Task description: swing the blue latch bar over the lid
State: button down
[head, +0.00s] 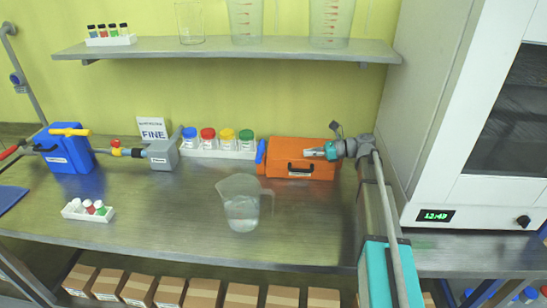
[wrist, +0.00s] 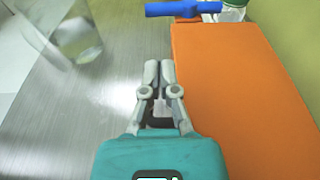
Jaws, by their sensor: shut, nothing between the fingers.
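An orange case (head: 297,158) with a flat lid stands at the back of the steel bench, its black handle facing front. The blue latch bar (head: 261,151) is at the case's left end, beside the lid. In the wrist view the bar (wrist: 184,8) lies crosswise at the far end of the orange lid (wrist: 235,95), mostly off the lid's surface. My gripper (head: 308,153) is near the right part of the case. In the wrist view its fingers (wrist: 159,66) are shut and empty, by the lid's long edge, apart from the bar.
A white oven (head: 450,120) is at right and a shelf (head: 225,50) above.

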aim_at(261, 151)
jog(key=shift+a, duration=0.15)
jog(key=a+f+b, duration=0.2)
jog(key=a, duration=1.1)
jog(key=shift+w+a+f+b, duration=0.2)
jog(key=shift+a+f+b, duration=0.05)
jog(key=shift+f+b, duration=0.1)
jog(key=shift+d, duration=0.1)
jog(key=shift+s+a+m+t, duration=0.1)
jog(key=shift+a+m+t, duration=0.1)
jog(key=shift+m+t, duration=0.15)
